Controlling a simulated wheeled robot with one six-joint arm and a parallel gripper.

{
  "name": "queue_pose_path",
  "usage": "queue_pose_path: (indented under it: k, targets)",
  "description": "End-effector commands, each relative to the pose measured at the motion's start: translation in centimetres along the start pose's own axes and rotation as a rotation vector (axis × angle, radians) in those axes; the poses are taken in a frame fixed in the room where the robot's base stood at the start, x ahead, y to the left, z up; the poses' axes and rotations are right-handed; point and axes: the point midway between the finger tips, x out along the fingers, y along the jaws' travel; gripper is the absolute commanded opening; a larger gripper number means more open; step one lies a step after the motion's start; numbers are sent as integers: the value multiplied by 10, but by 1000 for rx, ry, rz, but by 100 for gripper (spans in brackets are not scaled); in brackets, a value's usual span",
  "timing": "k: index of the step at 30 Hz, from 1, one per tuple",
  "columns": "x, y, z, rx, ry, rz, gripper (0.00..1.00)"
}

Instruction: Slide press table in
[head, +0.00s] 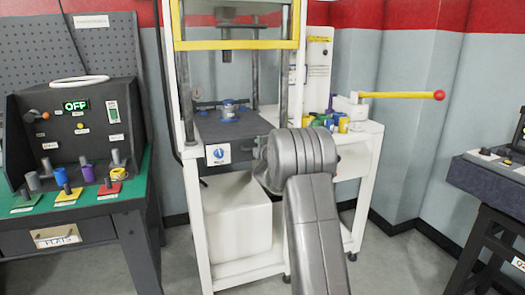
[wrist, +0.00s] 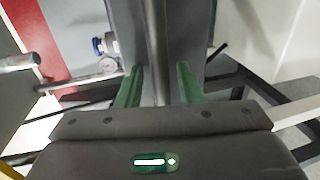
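The press table (head: 232,125) is a dark grey slab at the front of the white press frame. A blue ringed fixture (head: 229,113) with a metal top stands on it. A label with a blue sign (head: 218,155) hangs at its front edge. My arm covers the table's right front corner and hides my gripper in the head view. In the wrist view, my gripper (wrist: 160,78) has two green fingers spread apart. A grey bar (wrist: 157,45) runs between them before a dark panel, with gaps seen on both sides. I cannot tell if either finger touches anything.
The press guard (head: 236,44) has a yellow frame and sits raised above the table. Coloured cups and a red-knobbed yellow lever (head: 405,95) are on the right side shelf. A control console (head: 75,125) stands left, another bench (head: 495,165) right.

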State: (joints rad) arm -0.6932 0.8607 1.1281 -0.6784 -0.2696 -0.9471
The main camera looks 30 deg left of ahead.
Motion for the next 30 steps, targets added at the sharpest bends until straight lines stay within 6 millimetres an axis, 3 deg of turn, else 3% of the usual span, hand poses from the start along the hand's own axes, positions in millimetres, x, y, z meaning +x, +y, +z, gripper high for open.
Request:
queue_pose_path:
  k: [8, 30]
  targets:
    - [-22, 0, 0, 1, 0, 0, 34]
    - [-112, 1, 0, 0, 0, 1, 34]
